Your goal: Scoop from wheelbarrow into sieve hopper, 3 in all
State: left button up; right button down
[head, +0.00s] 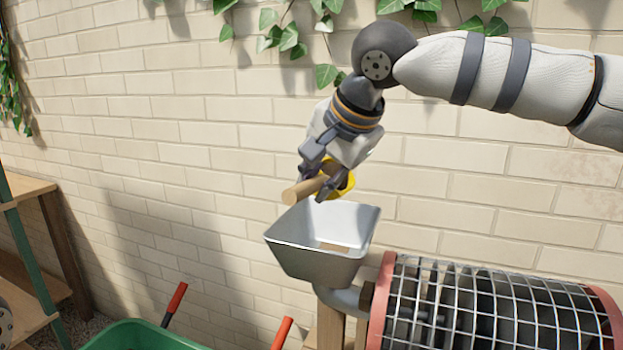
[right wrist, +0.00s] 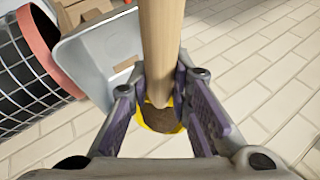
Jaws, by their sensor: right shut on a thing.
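My right gripper (head: 322,184) is shut on the wooden handle of a scoop (head: 304,190), just above the grey sieve hopper (head: 315,262). The scoop's yellow bowl (head: 346,184) is partly hidden behind the fingers. In the right wrist view the handle (right wrist: 161,45) runs between the fingers, and brown material shows within the yellow bowl (right wrist: 143,118). The hopper also shows in the right wrist view (right wrist: 85,55); a small brownish patch is at its bottom. The green wheelbarrow (head: 140,338) is at the bottom left, its contents out of frame. My left gripper is not in view.
The wire-mesh sieve drum (head: 490,300) with red end rings stands right of the hopper. Red-gripped wheelbarrow handles (head: 176,298) point up near the wall. A wooden shelf (head: 28,188) stands at the left. A pale brick wall with ivy (head: 285,38) closes off the back.

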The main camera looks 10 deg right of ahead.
jog(key=shift+s+d+f+m+t+y, duration=0.1)
jog(key=shift+d+f+m+t+y, duration=0.15)
jog(key=shift+f+t+y, duration=0.35)
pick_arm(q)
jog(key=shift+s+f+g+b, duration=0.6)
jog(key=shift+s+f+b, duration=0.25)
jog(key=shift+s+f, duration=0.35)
pick_arm(e)
jog(key=m+t+y, duration=0.1)
jog(key=t, duration=0.1)
jog(key=f+m+t+y, duration=0.1)
jog(key=t+y, duration=0.1)
jog(key=t, duration=0.1)
jog(key=shift+s+f+m+y, duration=0.2)
jog(key=shift+m+y, duration=0.05)
jog(key=shift+y, duration=0.05)
